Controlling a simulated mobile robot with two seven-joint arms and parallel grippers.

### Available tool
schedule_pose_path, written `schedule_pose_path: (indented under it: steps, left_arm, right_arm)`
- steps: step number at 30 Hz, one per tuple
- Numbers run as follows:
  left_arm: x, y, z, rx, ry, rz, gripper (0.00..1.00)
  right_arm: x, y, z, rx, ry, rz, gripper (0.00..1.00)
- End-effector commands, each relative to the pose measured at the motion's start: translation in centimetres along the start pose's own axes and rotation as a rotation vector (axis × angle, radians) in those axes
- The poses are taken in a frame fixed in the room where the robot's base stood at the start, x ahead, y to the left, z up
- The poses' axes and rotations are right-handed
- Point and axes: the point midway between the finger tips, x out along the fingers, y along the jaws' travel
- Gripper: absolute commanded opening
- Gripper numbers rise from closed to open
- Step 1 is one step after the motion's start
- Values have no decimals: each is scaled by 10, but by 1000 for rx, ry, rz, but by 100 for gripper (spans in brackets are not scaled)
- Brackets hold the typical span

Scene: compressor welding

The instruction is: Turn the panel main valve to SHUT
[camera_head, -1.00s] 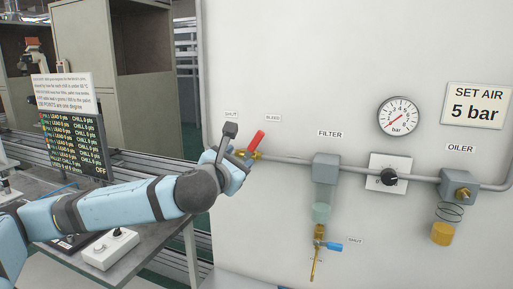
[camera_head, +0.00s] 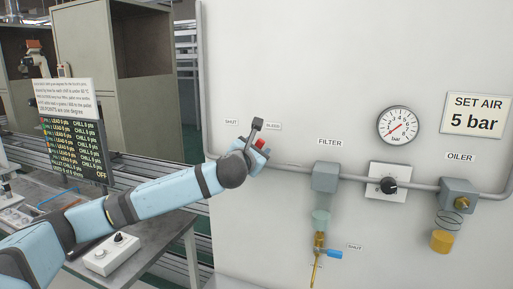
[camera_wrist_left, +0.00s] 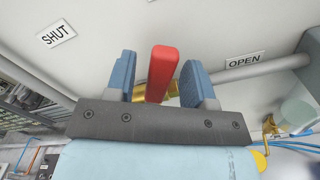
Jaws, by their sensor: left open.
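The panel main valve has a red lever (camera_head: 260,143) on the pipe at the left of the panel; my left gripper hides most of it in the head view. In the left wrist view the red lever (camera_wrist_left: 162,72) stands between the two blue fingers of my left gripper (camera_wrist_left: 160,75), with a gap on each side. Its brass body (camera_wrist_left: 173,91) shows behind. The left gripper (camera_head: 258,149) is open around the lever. A SHUT label (camera_wrist_left: 56,34) is left of the lever and an OPEN label (camera_wrist_left: 244,61) is right of it. My right gripper is not in view.
Along the pipe to the right are a filter (camera_head: 325,177), a regulator knob (camera_head: 389,186) and an oiler (camera_head: 459,193). A blue-handled drain valve (camera_head: 328,254) hangs below the filter. A bench with a control box (camera_head: 111,254) stands at lower left.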

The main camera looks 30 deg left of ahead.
Motion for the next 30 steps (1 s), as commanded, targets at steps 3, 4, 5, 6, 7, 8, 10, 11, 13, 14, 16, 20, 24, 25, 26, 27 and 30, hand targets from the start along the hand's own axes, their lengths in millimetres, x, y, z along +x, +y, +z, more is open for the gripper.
schedule_pose_path:
  steps: [3,4,5,6,7,8,10,11,13,14,16,20,24,25,26,27,30]
  left_arm:
    - [2,0,0,0,0,0,49]
    - [2,0,0,0,0,0,49]
    - [2,0,0,0,0,0,49]
    - [2,0,0,0,0,0,49]
    - [2,0,0,0,0,0,49]
    - [2,0,0,0,0,0,49]
    - [2,0,0,0,0,0,37]
    - [2,0,0,0,0,0,31]
    - [2,0,0,0,0,0,14]
    - [2,0,0,0,0,0,8]
    - [2,0,0,0,0,0,0]
    - [2,0,0,-1,1,0,0]
    - [2,2,0,-16,1,0,0]
    - [2,2,0,-24,1,0,0]
    - [2,3,1,-33,1,1,0]
    - [2,4,1,-46,1,1,0]
    - [2,8,1,-95,2,1,0]
  right_arm:
    - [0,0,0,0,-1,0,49]
    - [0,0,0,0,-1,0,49]
    - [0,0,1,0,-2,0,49]
    - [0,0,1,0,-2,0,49]
    - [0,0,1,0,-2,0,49]
    - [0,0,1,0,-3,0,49]
    - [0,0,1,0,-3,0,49]
    - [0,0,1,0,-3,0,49]
    - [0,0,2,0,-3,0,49]
    - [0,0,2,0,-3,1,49]
    - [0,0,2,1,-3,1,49]
    - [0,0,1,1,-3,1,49]
    - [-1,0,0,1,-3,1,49]
    - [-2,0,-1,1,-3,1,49]
    - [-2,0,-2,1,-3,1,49]
    - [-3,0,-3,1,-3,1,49]
    - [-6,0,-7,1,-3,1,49]
